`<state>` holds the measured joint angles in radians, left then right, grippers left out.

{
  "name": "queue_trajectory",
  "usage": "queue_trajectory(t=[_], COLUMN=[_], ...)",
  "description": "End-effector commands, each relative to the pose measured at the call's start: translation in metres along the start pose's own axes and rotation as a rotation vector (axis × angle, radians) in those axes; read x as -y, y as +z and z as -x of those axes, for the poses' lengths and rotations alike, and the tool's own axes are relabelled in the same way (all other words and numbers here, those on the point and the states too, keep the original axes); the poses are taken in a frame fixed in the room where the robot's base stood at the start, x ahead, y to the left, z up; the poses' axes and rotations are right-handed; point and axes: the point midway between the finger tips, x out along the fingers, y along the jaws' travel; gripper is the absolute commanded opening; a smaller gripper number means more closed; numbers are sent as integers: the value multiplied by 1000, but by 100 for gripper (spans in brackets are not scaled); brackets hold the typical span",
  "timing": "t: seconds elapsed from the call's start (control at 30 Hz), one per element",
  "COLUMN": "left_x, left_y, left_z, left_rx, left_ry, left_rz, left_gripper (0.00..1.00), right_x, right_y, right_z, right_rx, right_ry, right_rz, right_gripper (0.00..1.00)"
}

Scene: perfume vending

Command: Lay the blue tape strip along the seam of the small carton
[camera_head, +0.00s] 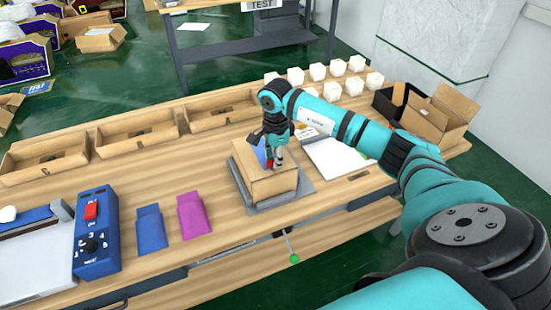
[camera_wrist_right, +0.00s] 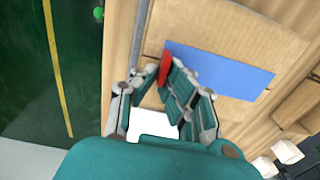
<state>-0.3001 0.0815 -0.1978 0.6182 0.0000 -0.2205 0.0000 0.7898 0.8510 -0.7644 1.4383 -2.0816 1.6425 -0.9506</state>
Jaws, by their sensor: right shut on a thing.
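The small carton (camera_head: 272,187) is a closed brown box on a grey plate (camera_head: 302,191) near the front of the wooden table. Its top also shows in the wrist view (camera_wrist_right: 225,32). The blue tape strip (camera_head: 261,152) is at the carton's top; in the wrist view the strip (camera_wrist_right: 225,72) spans part of the top face. I cannot tell whether it is fully flat on it. My right gripper (camera_head: 274,163) is over the carton, shut on the strip's red end (camera_wrist_right: 165,68). The fingers hide part of the seam. My left gripper is out of view.
A blue pouch (camera_head: 151,230) and a purple pouch (camera_head: 193,215) lie left of the carton, beside a blue control box (camera_head: 95,240). Open trays (camera_head: 130,133) line the back. A green knob (camera_head: 294,258) hangs at the front.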

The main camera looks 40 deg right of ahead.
Motion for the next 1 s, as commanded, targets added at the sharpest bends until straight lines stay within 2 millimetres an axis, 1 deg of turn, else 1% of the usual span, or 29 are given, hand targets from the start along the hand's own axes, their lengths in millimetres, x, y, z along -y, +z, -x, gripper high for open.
queue_trajectory(t=[0.2, 0.6, 0.63, 0.8, 1.0], left_x=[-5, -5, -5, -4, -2], left_y=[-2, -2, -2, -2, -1], left_z=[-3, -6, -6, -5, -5], left_rx=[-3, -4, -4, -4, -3], left_ry=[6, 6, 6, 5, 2], left_rz=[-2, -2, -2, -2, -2], left_gripper=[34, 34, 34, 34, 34], right_x=[0, 0, 0, 0, 0], right_y=[0, 0, 0, 0, 0], right_z=[-1, -3, -2, -2, -2], right_rx=[-1, 0, 0, 0, 0], right_ry=[-1, 0, 0, 0, 0], right_rz=[0, 0, 0, 0, 0], right_gripper=[0, 0, 10, 32, 34])
